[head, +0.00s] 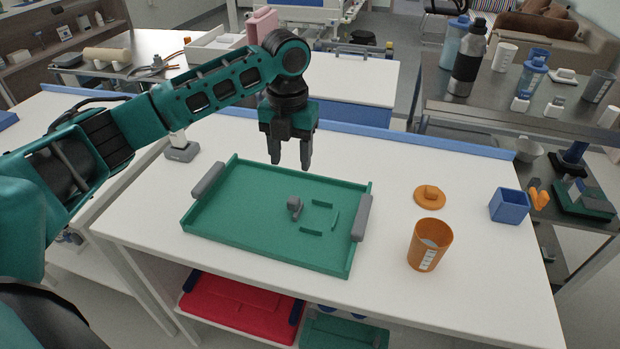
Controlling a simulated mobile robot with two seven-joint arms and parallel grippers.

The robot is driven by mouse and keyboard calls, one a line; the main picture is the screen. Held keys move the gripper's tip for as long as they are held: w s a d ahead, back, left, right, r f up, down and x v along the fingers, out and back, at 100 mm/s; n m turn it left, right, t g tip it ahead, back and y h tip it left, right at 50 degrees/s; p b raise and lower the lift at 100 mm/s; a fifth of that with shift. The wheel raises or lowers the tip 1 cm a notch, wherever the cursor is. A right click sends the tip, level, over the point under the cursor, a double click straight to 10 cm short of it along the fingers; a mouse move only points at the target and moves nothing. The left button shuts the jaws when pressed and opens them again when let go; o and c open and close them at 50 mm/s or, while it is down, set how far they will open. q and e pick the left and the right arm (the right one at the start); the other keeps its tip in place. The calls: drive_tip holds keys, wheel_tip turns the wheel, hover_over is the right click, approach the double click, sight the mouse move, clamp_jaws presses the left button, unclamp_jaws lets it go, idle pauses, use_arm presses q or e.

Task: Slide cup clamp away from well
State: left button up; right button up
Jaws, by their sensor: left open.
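A green tray (215,228) with grey side handles lies on the white table. The cup clamp, a small grey knob-shaped piece (295,207), stands on the tray floor right of its middle. Just right of it, a few low curved green ribs (322,204) mark the well, which is empty. An orange cup (429,245) with a pale label stands upright on the table right of the tray. My left gripper (290,164) points down above the far part of the tray, open and empty, apart from the clamp. My right gripper is not in view.
An orange lid (429,196) and a blue square box (509,206) are on the table right of the tray. A blue raised edge (400,139) runs along the table's back. A grey-based stand (181,151) is behind the tray's left. The table's front right is clear.

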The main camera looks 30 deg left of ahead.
use_arm(q)
hover_over(293, 199)
wheel_tip(293, 199, down, 4)
drive_tip(key=shift+r, duration=0.1)
wheel_tip(293, 199, down, 8)
drive_tip(key=shift+r+b, duration=0.25)
drive_tip(key=shift+b, duration=0.35)
drive_tip(key=shift+f, duration=0.55)
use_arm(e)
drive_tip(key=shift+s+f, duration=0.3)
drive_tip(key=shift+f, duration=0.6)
use_arm(q)
drive_tip(key=shift+c, duration=0.5)
clamp_jaws()
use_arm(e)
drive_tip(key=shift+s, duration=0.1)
